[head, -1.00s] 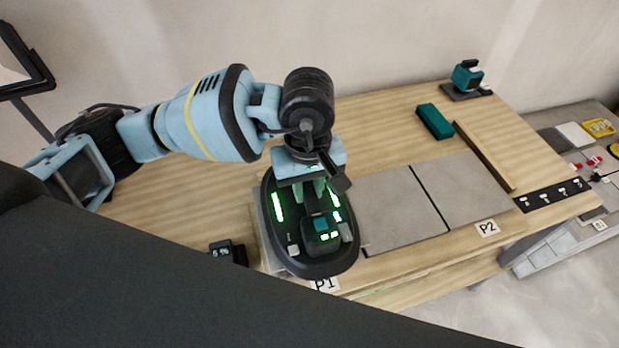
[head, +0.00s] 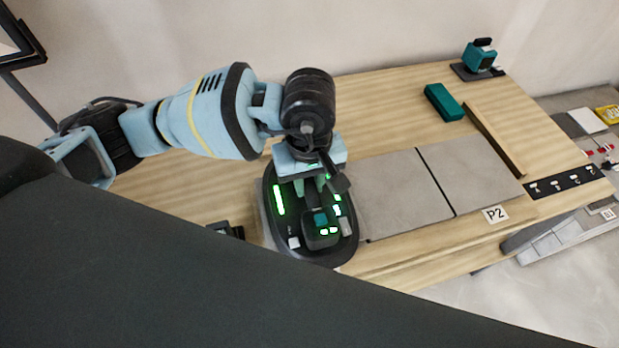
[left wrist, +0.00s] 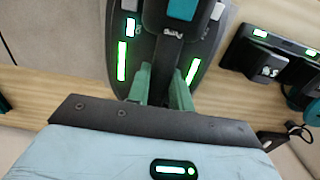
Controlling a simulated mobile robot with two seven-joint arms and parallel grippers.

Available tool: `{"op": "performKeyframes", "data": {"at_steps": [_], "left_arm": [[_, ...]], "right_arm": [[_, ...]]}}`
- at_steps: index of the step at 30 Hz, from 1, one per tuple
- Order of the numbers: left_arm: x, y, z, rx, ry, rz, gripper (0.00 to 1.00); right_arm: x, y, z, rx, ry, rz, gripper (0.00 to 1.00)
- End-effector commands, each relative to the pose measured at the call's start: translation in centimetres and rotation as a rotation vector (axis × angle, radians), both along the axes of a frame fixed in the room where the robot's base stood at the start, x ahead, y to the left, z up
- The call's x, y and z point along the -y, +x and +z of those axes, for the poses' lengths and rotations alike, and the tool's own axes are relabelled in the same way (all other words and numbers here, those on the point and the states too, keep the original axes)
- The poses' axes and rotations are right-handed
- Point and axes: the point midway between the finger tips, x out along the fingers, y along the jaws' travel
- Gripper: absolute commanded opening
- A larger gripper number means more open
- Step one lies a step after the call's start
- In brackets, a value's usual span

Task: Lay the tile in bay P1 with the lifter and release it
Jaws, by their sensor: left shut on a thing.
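My left gripper (head: 313,184) is shut on the lifter (head: 289,226), a black oval tool with lit green bars. The left wrist view shows the gripper's green fingers (left wrist: 163,88) at the lifter (left wrist: 198,52). The lifter lies flat, left of the laid grey tiles. A thin grey edge of a tile (head: 262,228) shows at its left; the lifter covers most of that tile. I cannot tell whether the tile rests fully on the bench. The P1 label is hidden. My right gripper is not in view.
Two grey tiles (head: 400,195) (head: 470,180) lie to the right, by the P2 label (head: 495,214). Behind them are a wooden strip (head: 495,138), a teal block (head: 443,102) and a teal tool (head: 478,58). A dark device (head: 225,229) sits left of the lifter.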

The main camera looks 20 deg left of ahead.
Motion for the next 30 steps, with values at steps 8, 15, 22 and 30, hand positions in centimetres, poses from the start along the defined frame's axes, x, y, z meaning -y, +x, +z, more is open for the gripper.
{"op": "performKeyframes", "data": {"at_steps": [8,15,22,30], "left_arm": [[0.05,0.14,0.35,0.007,-0.003,0.000,0.00],[0.05,0.13,0.26,0.007,-0.003,0.000,0.00],[0.06,0.09,-0.03,0.006,-0.003,0.000,0.00],[0.07,0.09,0.00,0.007,-0.003,0.000,0.00]], "right_arm": [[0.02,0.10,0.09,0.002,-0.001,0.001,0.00],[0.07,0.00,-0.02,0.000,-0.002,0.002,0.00],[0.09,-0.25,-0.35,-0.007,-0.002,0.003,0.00],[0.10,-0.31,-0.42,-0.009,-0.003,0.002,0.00]]}}
